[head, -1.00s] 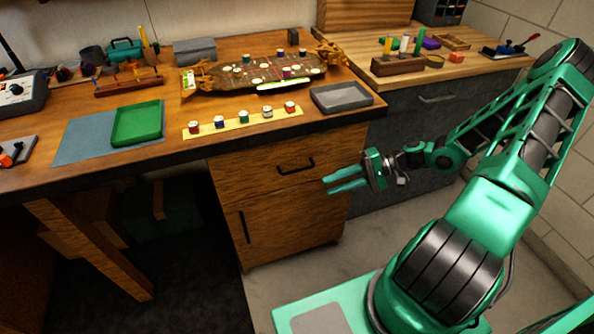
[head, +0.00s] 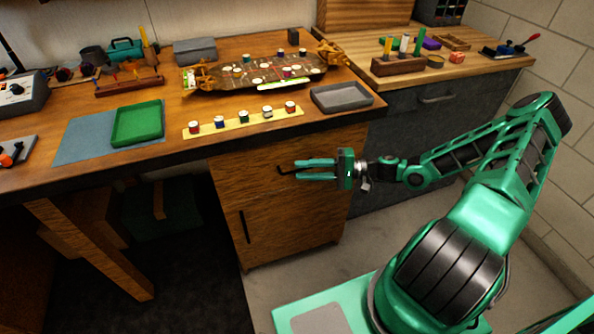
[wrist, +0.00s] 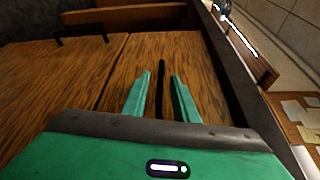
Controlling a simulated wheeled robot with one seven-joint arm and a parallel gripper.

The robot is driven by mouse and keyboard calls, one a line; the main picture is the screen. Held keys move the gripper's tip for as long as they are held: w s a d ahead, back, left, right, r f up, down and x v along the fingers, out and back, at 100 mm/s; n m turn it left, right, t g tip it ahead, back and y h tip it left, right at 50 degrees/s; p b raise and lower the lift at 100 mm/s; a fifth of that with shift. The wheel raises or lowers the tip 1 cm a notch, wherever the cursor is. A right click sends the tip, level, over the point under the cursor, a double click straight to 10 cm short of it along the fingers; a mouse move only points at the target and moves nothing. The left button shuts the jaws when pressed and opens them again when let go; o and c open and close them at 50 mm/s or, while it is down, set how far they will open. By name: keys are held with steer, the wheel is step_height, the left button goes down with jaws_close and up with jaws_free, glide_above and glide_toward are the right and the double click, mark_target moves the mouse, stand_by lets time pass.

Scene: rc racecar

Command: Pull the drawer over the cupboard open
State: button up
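The wooden cabinet under the bench has a drawer (head: 240,178) on top and a cupboard door (head: 290,228) below. The drawer front looks closed. Its dark bar handle (head: 283,171) is mostly hidden behind my gripper (head: 299,169), which is level at the drawer front. In the wrist view, the drawer handle (wrist: 161,82) runs between the two green fingers of my gripper (wrist: 161,76), with a gap on each side. The fingers are open and straddle the handle. The cupboard door's handle (wrist: 80,37) shows at upper left there.
The bench top (head: 350,117) overhangs the cabinet just above my gripper and carries a grey tray (head: 342,96) and a green tray (head: 137,124). A dark grey cabinet (head: 405,130) stands to the right. The floor before the cabinet is clear.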

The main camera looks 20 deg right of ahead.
steer(key=shift+x, duration=1.25)
steer(key=shift+c, duration=0.5)
jaws_close()
